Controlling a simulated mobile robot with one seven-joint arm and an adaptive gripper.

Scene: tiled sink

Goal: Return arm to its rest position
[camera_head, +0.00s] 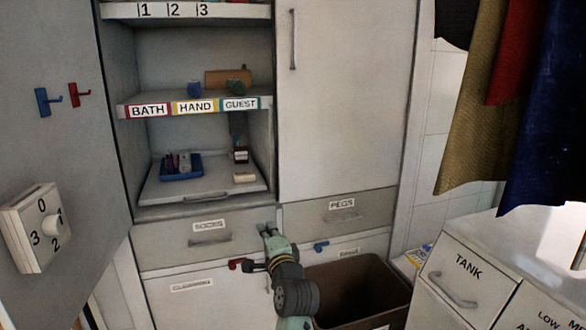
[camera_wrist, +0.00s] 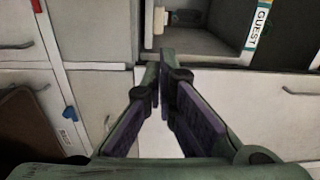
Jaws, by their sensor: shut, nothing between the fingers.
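My arm rises from the bottom middle of the head view, and my gripper (camera_head: 266,229) is in front of the cabinet by the drawer labelled SOCKS (camera_head: 208,239). In the wrist view the two dark fingers of my gripper (camera_wrist: 159,70) come together at their tips. The gripper is shut and empty. The wrist view looks toward an open shelf with the GUEST label (camera_wrist: 262,14) at upper right. The rest position itself is not marked in either view.
A brown open bin (camera_head: 360,285) stands right of my arm. The shelf holds a blue tray (camera_head: 181,168). Cloths (camera_head: 480,110) hang at right above a TANK drawer (camera_head: 468,266). A dial (camera_head: 36,228) is at left.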

